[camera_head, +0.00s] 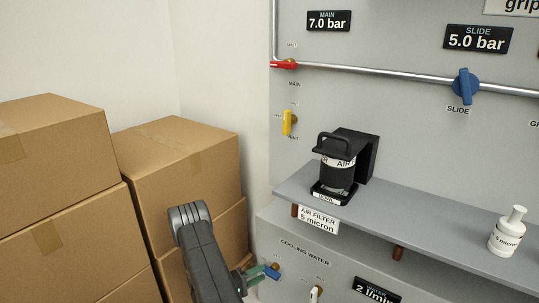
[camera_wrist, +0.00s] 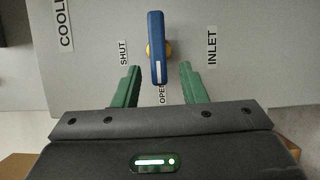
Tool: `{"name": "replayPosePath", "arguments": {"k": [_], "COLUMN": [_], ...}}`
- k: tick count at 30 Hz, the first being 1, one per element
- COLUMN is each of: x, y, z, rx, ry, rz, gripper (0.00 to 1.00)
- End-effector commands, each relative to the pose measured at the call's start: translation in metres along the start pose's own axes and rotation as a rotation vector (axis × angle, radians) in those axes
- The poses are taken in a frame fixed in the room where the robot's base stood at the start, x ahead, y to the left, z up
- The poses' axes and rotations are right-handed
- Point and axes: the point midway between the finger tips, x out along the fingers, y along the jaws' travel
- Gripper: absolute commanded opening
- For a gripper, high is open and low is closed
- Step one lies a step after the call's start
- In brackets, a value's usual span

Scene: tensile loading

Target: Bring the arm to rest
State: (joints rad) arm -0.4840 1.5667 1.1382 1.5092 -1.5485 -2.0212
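My gripper (camera_wrist: 160,84) is open in the wrist view, with one green finger on each side of a blue valve handle (camera_wrist: 156,45). A gap shows between the handle and each finger. The handle's white-striped end reaches down between the fingers, by the label OPEN. Labels SHUT (camera_wrist: 124,53) and INLET (camera_wrist: 212,46) stand to either side. In the head view, my gripper (camera_head: 250,275) is low in the picture, beside the blue handle (camera_head: 271,273) under the COOLING WATER label (camera_head: 305,252). My dark arm comes up from the bottom edge there.
Stacked cardboard boxes (camera_head: 180,165) stand left of my arm. A grey shelf (camera_head: 430,218) juts out above and to the right, holding a black air filter unit (camera_head: 345,165) and a white bottle (camera_head: 507,232). A white handle (camera_head: 316,294) is right of the blue one.

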Motion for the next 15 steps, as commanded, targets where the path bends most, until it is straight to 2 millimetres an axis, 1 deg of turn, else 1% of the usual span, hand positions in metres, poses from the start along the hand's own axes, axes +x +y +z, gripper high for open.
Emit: {"name": "replayPosePath", "arguments": {"k": [1,5,6,7,15], "x": [0.011,0.038,0.036,0.036,0.036], "y": [-0.003,-0.003,0.004,0.006,0.01], "z": [0.0,0.001,0.0,0.0,0.001], "rx": [0.002,0.002,0.031,0.058,0.266], "ry": [-0.004,-0.004,0.0,0.001,0.001], "rz": [0.0,0.0,-0.012,-0.025,-0.11], "gripper": [0.38,0.38,0.38,0.38,0.38]}}
